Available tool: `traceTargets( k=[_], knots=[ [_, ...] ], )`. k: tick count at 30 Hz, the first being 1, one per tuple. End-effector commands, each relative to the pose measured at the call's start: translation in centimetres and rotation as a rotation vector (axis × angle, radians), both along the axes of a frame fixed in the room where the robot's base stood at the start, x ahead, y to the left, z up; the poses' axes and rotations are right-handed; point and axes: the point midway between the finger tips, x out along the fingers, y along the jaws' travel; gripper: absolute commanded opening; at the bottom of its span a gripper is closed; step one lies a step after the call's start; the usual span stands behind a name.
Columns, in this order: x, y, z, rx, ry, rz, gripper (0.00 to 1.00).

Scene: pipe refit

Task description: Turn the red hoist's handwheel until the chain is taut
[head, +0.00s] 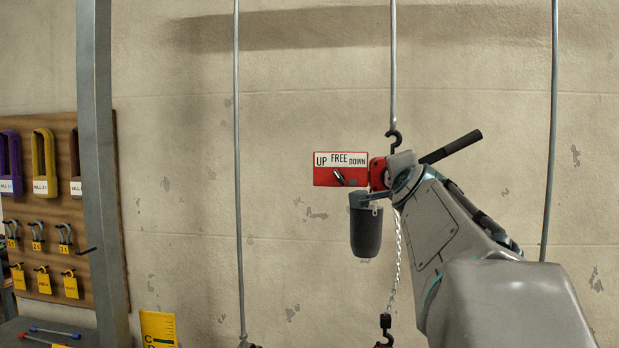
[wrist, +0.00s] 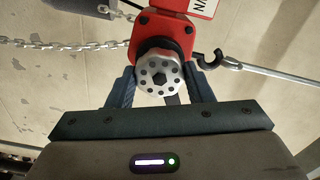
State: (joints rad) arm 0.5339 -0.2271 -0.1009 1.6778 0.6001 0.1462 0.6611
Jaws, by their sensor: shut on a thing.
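The red hoist (head: 377,173) hangs by a black top hook (head: 394,138) from a grey rod. Its plate (head: 340,169) reads UP, FREE, DOWN, with a small selector lever (head: 338,177) at its lower edge. In the wrist view, the silver handwheel (wrist: 158,74) with dark holes sits on the red hoist body (wrist: 163,32). My gripper (wrist: 158,90) is shut on the handwheel, one finger on each side. In the head view my arm hides the handwheel. The chain (head: 397,255) runs down to a lower hook (head: 385,322); it looks slightly curved in the wrist view (wrist: 65,43).
A dark chain bag (head: 366,230) hangs below the plate. A black handle (head: 452,147) sticks out to the right. Vertical rods stand on both sides. A grey post (head: 97,150) and a tool board (head: 45,240) with locks and tags are at left.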

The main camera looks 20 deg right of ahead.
Motion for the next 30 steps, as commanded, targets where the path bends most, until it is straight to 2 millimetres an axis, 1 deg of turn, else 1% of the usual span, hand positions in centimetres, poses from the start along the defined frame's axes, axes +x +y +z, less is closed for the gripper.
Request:
traceTargets(
  k=[14,15,16,17,26,30],
  knots=[
    [0.0,0.0,0.0,0.011,-0.007,0.0,0.24],
    [0.0,0.0,0.0,0.011,-0.007,0.0,0.55],
    [0.0,0.0,0.0,0.011,-0.007,0.0,0.63],
    [0.0,0.0,0.0,0.011,-0.007,0.0,0.69],
    [-0.1,0.1,0.0,0.01,-0.006,0.0,0.69],
    [-1.2,0.6,0.0,0.009,-0.008,-0.001,0.69]
  ],
)
